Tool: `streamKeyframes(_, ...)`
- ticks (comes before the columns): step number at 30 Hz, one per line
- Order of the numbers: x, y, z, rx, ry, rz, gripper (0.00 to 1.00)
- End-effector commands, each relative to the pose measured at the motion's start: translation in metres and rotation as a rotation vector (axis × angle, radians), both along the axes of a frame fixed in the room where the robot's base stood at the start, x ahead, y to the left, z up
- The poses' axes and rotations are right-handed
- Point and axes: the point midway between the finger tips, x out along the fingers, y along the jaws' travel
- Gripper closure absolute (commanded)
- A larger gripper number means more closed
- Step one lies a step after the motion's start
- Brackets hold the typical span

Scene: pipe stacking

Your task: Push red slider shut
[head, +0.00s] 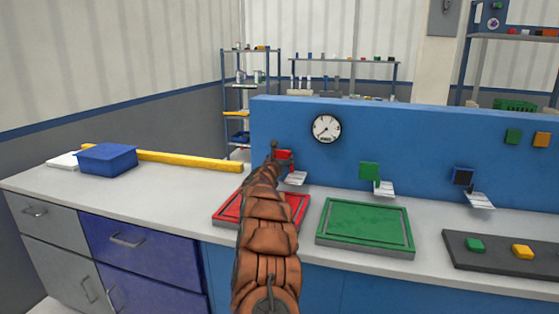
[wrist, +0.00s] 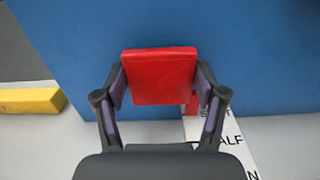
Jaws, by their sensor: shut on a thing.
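The red slider (head: 284,154) is on the front of the blue upright panel, partly hidden behind my arm in the head view. In the wrist view a red square block (wrist: 160,76) sits between my two fingers, against the blue panel. My gripper (wrist: 160,88) is shut on this block, one finger on each side. In the head view my gripper (head: 273,152) is at the panel, mostly hidden by my brown-sleeved arm. A white label (wrist: 222,135) with partly covered black lettering, including "ALF", lies below right of the block.
A red tray (head: 228,208), a green tray (head: 365,225) and a yellow bar (head: 190,160) lie on the bench. A blue box (head: 107,158) stands left.

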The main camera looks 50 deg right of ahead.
Motion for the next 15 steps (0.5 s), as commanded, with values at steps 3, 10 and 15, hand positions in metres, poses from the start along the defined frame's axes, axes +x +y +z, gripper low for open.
streamKeyframes(3,0.001,-0.0039,0.0002,-0.002,0.002,0.003,0.92)
streamKeyframes(10,0.0013,-0.0049,0.0014,-0.005,0.003,0.004,0.92)
streamKeyframes(15,0.0014,-0.0048,0.0019,-0.006,0.003,0.004,0.27)
